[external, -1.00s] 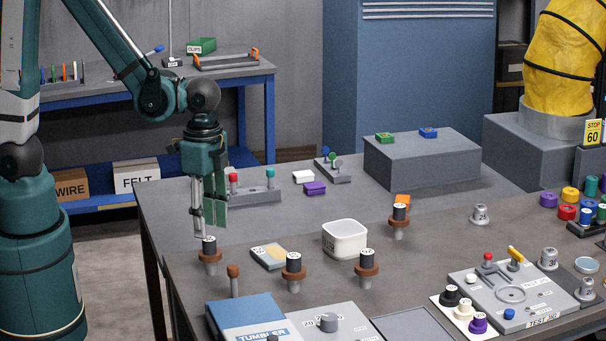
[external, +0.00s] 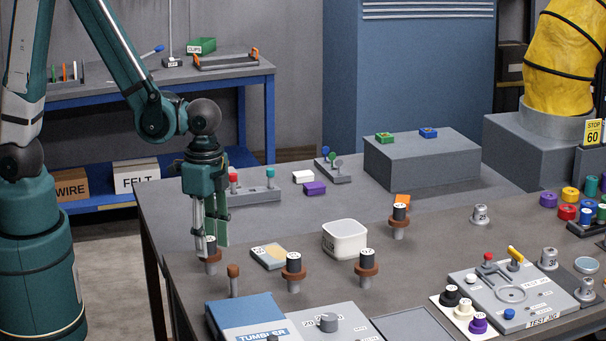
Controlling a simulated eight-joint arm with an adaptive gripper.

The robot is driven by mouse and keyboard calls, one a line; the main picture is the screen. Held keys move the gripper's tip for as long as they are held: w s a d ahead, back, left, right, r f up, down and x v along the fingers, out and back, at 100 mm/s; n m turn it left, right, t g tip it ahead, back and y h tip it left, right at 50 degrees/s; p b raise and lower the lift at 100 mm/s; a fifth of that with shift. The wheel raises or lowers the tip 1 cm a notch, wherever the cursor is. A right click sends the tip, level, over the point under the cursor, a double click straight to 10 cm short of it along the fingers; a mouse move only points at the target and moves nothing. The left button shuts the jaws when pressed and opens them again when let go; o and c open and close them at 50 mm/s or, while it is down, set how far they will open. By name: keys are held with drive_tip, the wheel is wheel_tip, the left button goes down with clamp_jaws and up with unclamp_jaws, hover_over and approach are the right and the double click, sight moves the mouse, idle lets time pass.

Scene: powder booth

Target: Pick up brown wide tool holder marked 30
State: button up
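Several brown-collared tool holders with black tops and grey lower ends stand on the near table. One (external: 212,267) is at the left, directly under and between the fingers of my gripper (external: 210,250). The fingers point straight down, apart, on either side of its black top; contact cannot be told. Similar holders stand at the middle (external: 293,274), farther right (external: 367,267) and at the back by an orange block (external: 399,220). Their top marks are too small to read surely, so I cannot tell which is marked 30.
A brown-topped peg (external: 233,280) stands just in front of the left holder. A rack with red and teal knobs (external: 254,197) is behind my gripper.

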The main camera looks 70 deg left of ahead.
idle(0.3)
drive_tip(key=c, duration=1.2)
drive_tip(key=shift+r, duration=0.15)
drive_tip(key=shift+r+p, duration=0.35)
drive_tip(key=shift+r, duration=4.5)
